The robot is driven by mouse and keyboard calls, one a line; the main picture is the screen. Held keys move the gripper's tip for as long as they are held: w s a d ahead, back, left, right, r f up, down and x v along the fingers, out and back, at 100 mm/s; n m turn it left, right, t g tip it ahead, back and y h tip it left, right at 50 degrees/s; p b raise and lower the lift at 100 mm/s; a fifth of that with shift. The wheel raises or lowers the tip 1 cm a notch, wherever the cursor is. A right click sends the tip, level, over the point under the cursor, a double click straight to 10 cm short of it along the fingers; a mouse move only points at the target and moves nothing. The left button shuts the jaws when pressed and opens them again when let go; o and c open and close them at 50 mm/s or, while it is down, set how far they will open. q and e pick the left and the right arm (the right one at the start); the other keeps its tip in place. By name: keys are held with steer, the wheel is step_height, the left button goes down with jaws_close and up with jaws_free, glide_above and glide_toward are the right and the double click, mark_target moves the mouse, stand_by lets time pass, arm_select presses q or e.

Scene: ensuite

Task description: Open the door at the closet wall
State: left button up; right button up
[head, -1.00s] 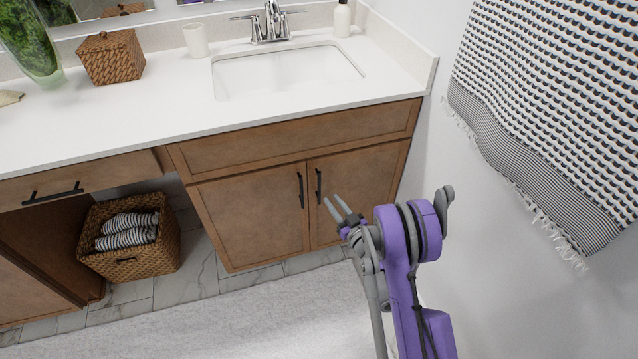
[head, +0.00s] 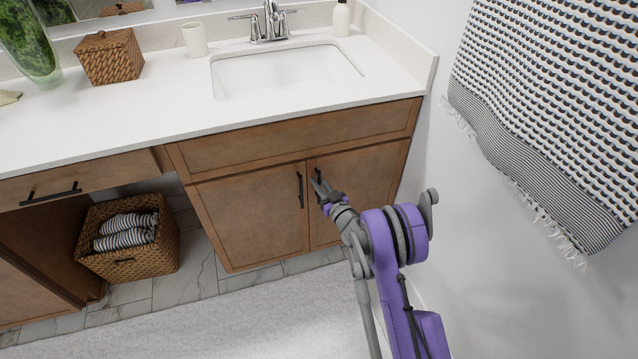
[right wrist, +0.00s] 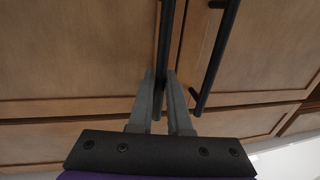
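The wooden vanity cabinet has two closed doors under the sink. The right door (head: 359,190), by the wall, has a black vertical bar handle (head: 318,176). The left door (head: 248,216) has a matching handle (head: 300,190). My right gripper (head: 317,186) is at the right door's handle and partly hides it. In the right wrist view, one bar handle (right wrist: 164,45) runs between the two grey fingers (right wrist: 163,85), with a small gap still visible beside it. The other handle (right wrist: 216,60) stands to the right of the fingers there. My left gripper is not in view.
A white countertop (head: 120,120) with a sink (head: 285,72) overhangs the doors. A striped towel (head: 550,110) hangs on the wall (head: 500,270) at right. A woven basket (head: 128,255) stands in the open bay at left. The rug (head: 230,320) is clear.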

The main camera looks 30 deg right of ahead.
jaws_close()
steer(key=shift+s, duration=0.15)
stand_by(1.1)
